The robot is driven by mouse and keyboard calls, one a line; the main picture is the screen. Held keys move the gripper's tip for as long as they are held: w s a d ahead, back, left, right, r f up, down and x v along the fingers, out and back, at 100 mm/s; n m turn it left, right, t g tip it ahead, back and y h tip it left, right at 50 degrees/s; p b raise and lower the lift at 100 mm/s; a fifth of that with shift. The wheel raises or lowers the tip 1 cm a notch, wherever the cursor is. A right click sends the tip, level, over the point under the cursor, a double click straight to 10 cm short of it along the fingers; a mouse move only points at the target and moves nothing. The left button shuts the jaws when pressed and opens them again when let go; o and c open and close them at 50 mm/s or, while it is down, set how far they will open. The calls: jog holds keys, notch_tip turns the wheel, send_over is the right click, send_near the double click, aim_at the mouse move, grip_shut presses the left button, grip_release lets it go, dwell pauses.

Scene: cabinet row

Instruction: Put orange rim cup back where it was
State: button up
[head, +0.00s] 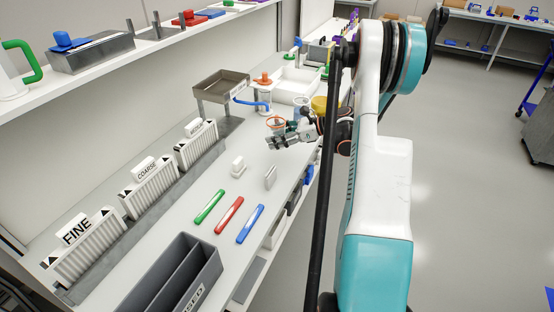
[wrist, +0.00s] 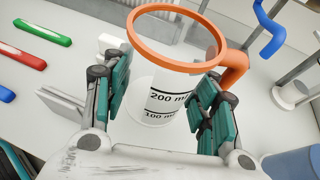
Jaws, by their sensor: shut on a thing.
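The orange rim cup (wrist: 165,95) is a clear measuring cup with black "200 ml" and "100 ml" marks and an orange rim and handle. In the wrist view it stands between the two teal finger pads of my gripper (wrist: 162,92), with the handle to the right. My gripper is shut on the cup's body. In the head view the cup (head: 276,121) shows just beyond my gripper (head: 282,141), over the counter. I cannot tell whether its base touches the counter.
A metal stand (head: 222,86) and a white tray (head: 297,84) are behind the cup. A yellow container (head: 319,104) is close at right. Sorting racks (head: 150,187) line the wall side.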

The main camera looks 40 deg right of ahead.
notch_tip(320, 180, down, 8)
jog(key=b, duration=0.2)
jog(key=shift+f+b, duration=0.2)
jog(key=shift+b, duration=0.15)
jog(key=o, duration=1.2)
jog(key=shift+c, duration=0.2)
jog(key=shift+s+d+r, duration=0.1)
jog(key=shift+s+r, duration=0.05)
jog(key=shift+r, duration=0.05)
jog(key=p+v, duration=0.4)
jog(key=v, duration=0.7)
jog(key=shift+s+d, duration=0.15)
jog(key=shift+s, duration=0.1)
jog(key=shift+r, duration=0.1)
